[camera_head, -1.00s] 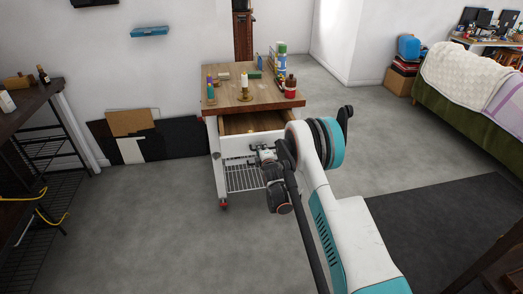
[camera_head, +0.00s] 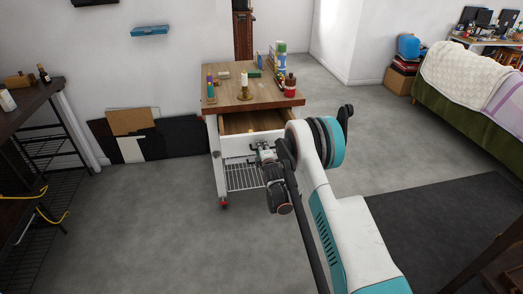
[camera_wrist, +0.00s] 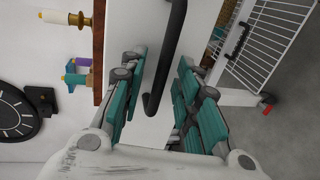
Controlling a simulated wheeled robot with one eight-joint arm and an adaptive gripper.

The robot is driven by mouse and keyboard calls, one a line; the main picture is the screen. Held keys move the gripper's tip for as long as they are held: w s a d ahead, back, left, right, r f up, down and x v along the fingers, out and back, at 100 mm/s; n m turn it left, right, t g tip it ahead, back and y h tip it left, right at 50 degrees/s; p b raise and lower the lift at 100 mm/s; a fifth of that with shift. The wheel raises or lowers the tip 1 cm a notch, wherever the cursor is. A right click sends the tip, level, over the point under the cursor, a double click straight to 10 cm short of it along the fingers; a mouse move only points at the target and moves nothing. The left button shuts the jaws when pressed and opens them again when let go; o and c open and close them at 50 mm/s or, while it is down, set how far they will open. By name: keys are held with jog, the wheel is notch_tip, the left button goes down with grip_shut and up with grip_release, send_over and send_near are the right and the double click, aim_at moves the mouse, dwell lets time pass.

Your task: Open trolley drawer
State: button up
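My gripper (camera_head: 262,150) is at the drawer front, partly hidden by my arm. In the wrist view my gripper (camera_wrist: 160,95) is open, with teal-padded fingers on either side of the black drawer handle (camera_wrist: 166,60). Gaps show between the handle and both fingers.
A candle in a brass holder (camera_head: 244,90), bottles (camera_head: 290,87) and small items stand on the trolley top. A wire shelf (camera_head: 243,178) is below. A dark shelf unit (camera_head: 45,140) is at left, a sofa (camera_head: 455,105) at right. The grey floor in front is clear.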

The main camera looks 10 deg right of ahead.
jog(key=v, duration=0.7)
jog(key=shift+s, duration=0.2)
jog(key=shift+r, duration=0.1)
jog(key=s+r+m+g, duration=0.2)
jog(key=s+r+m, duration=0.15)
jog(key=r, duration=1.15)
jog(key=s+d+r+m+g, duration=0.15)
jog(key=s+r+m, duration=0.35)
jog(key=s+r, duration=0.6)
jog(key=s+r+m+g, duration=0.1)
jog(key=s+m+g, duration=0.4)
jog(key=s, duration=2.9)
jog(key=m, duration=0.4)
jog(key=shift+s+r, duration=0.3)
jog(key=shift+r, duration=0.05)
